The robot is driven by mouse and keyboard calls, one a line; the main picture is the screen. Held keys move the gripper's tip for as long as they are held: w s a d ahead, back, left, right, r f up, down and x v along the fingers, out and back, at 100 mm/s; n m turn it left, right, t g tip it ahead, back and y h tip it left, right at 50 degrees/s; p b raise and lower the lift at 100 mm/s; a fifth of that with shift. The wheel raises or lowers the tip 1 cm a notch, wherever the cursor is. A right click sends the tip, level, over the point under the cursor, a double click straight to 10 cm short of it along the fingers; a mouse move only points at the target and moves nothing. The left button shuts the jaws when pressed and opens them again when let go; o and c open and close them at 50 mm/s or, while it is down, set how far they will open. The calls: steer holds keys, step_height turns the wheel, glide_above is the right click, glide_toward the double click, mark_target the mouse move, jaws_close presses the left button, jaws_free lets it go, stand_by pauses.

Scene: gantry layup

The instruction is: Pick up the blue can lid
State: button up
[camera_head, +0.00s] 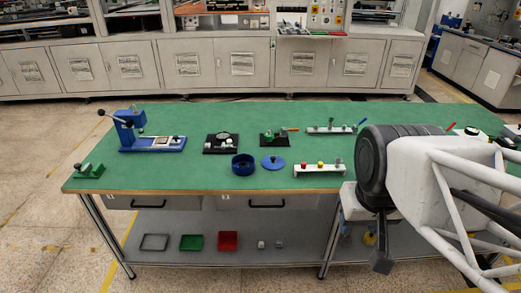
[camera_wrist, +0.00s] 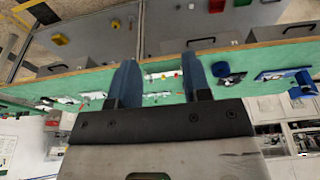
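The blue can lid (camera_head: 273,162) lies flat on the green table, with a small knob on top. The open blue can (camera_head: 243,165) stands just to its left, apart from it. My gripper (camera_wrist: 159,64) is open and empty in the wrist view, its two blue-grey fingers spread apart. In the head view my arm is at the right, in front of the table edge, well away from the lid. I cannot make out the lid in the wrist view; a finger may hide it.
A white block with coloured knobs (camera_head: 319,170) sits right of the lid. Black fixtures (camera_head: 221,144) and (camera_head: 273,140) stand behind, and a blue lever press (camera_head: 150,143) at left. Green (camera_head: 192,242) and red (camera_head: 228,241) bins are on the lower shelf.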

steer(key=shift+o, duration=0.8)
steer(key=shift+w, duration=0.1)
steer(key=w+a+f+n+t, duration=0.1)
steer(key=w+a+f, duration=0.1)
steer(key=w, duration=1.3)
steer(key=w+a+f, duration=0.1)
steer(key=w+a, duration=0.1)
steer(key=w, duration=1.4)
steer(key=w+a+f, duration=0.3)
steer(key=w+f, duration=0.6)
steer(key=w, duration=0.3)
steer(key=w+a+f+n+t+y, duration=0.1)
steer(key=w+a+f, duration=0.2)
steer(key=w+f, duration=0.7)
steer(key=w, duration=0.3)
steer(key=shift+a+f, duration=0.2)
steer(key=shift+a, duration=0.2)
